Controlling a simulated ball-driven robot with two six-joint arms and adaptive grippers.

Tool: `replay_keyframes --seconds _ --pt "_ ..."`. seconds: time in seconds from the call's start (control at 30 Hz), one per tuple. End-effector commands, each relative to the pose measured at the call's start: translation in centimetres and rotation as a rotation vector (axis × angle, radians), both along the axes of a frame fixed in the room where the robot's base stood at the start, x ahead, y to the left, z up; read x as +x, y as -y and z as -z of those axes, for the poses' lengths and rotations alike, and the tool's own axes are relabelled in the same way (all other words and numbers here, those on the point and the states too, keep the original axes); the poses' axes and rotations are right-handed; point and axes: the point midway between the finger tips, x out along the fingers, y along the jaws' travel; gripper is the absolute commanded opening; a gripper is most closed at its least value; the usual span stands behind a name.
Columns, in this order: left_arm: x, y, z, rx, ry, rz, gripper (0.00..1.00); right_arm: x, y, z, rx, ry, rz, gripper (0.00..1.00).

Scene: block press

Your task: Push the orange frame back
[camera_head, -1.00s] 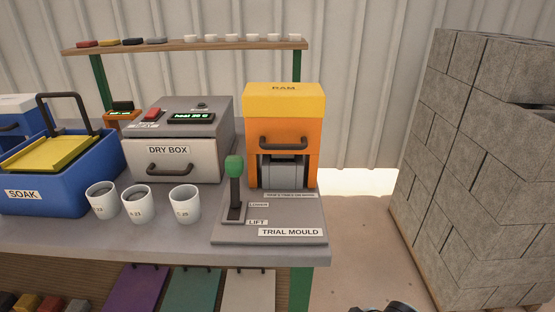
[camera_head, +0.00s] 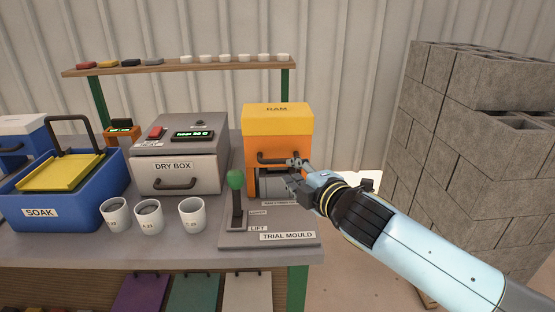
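The orange frame (camera_head: 262,144) stands upright on the grey trial mould base (camera_head: 240,239), under a yellow top marked RAM (camera_head: 277,118). A dark handle runs across the frame's front. My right gripper (camera_head: 292,172) is in front of the frame, at the right end of this handle. Its fingers look spread, one near the handle and one lower, but I cannot tell whether they touch it. The gripper hides the frame's lower right and most of the grey mould block. A lever with a green knob (camera_head: 235,179) stands upright at the front left of the base. My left gripper is not in view.
The dry box (camera_head: 188,176) stands left of the frame. Several white cups (camera_head: 192,215) stand along the table front. The blue soak tub (camera_head: 82,209) is at the left. A stack of grey blocks (camera_head: 455,140) rises at the right, behind my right arm.

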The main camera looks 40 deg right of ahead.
Motion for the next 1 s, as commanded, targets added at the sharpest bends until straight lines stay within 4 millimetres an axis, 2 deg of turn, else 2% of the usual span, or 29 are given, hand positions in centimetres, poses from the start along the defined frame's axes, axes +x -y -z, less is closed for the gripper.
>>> replay_keyframes --seconds 0.2,0.4,0.57,0.83,1.0 --pt "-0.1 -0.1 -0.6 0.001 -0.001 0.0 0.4 4.5 0.7 0.7 0.004 0.0 0.002 0.23" --pt "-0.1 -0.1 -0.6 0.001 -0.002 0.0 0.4 7.4 1.1 1.5 0.006 -0.001 0.002 0.23" --pt "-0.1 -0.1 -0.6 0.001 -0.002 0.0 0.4 8.4 1.2 1.7 0.006 -0.001 0.001 0.23" --pt "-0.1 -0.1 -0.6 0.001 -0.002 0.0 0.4 8.5 1.2 1.8 0.006 -0.002 0.001 0.23" --pt "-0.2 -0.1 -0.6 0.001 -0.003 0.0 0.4 8.5 1.3 1.7 0.006 -0.002 0.001 0.01"
